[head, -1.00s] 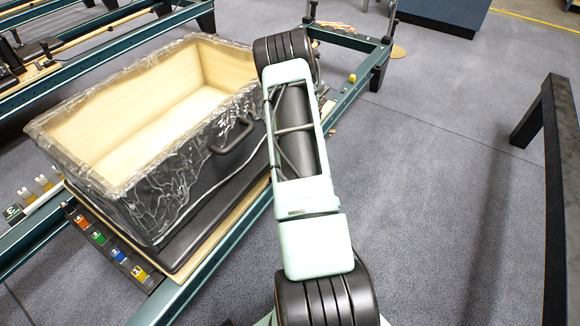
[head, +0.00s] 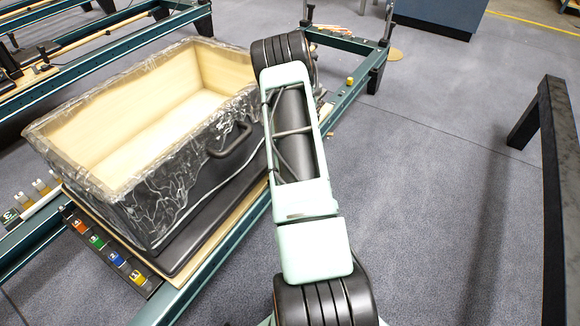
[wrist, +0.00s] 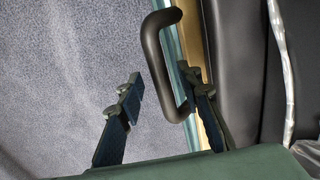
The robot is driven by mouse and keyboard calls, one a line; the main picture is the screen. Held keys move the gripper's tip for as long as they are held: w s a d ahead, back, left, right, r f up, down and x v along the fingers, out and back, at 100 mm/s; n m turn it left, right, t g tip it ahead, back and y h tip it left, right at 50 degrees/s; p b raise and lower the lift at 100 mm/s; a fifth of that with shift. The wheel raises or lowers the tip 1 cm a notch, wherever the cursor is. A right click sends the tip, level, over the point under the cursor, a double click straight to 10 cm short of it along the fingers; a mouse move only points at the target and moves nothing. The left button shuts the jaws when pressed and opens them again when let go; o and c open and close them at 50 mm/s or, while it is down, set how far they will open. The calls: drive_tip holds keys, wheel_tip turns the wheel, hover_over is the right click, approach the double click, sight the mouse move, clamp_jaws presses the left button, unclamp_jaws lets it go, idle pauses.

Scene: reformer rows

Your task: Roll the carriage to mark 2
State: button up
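The carriage (head: 192,255) is a black padded platform on a teal-railed frame, at the left in the head view. On it stands an open wooden box (head: 120,177) wrapped in clear plastic, with a dark pull handle (head: 230,141) on its right side. A strip beside the carriage's near end bears red, green, blue (head: 117,259) and yellow tags; their numbers are hard to read. In the wrist view my gripper (wrist: 164,90) is open, its two fingers apart. The handle (wrist: 152,45) shows between them; I see no grip on it. My arm hides the gripper in the head view.
The teal rail (head: 340,105) runs from the front left to the far legs, with a small yellow knob on it. A dark post-and-beam frame (head: 560,170) stands at the right. Grey floor (head: 440,140) between is clear. Another railed frame lies at the upper left.

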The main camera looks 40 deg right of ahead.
wheel_tip(320, 180, up, 11)
drive_tip(key=s, duration=0.2)
drive_tip(key=shift+d+r, duration=0.2)
drive_tip(key=shift+d, duration=0.2)
